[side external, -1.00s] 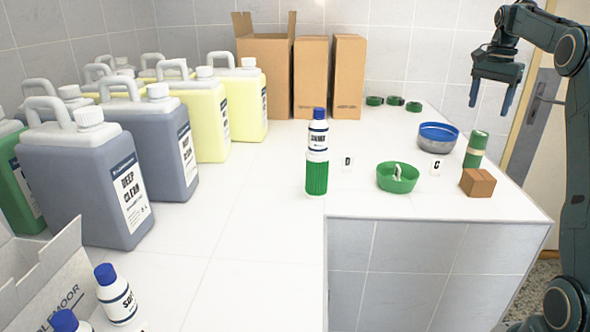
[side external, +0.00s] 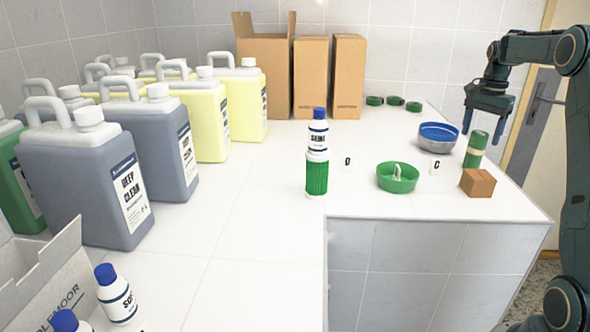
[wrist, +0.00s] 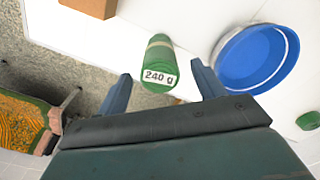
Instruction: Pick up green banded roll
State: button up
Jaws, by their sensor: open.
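The green banded roll (side external: 475,149) stands upright near the counter's right edge, with a pale band around its middle. In the wrist view the roll (wrist: 157,58) lies between and ahead of my fingertips, with a "240 g" label on its end. My gripper (side external: 485,134) is open and empty, pointing down above and close to the roll in the side view. My gripper's two fingers also show in the wrist view (wrist: 157,84), one on each side of the roll's near end. I cannot tell whether either finger touches it.
A blue-lined metal bowl (side external: 437,138) stands just left of the roll. A small brown box (side external: 478,183) is in front of it. A green bowl (side external: 397,178), a green-based bottle (side external: 317,160) and tall cartons (side external: 311,85) stand farther left. The counter edge is close on the right.

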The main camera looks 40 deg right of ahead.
aim_at(477, 145)
jog(key=shift+a+f, duration=0.1)
jog(key=shift+f, duration=2.5)
jog(key=c, duration=1.2)
jog(key=shift+r, duration=0.1)
jog(key=shift+r, duration=0.15)
notch_tip(477, 145, up, 20)
jog(key=shift+f, duration=0.2)
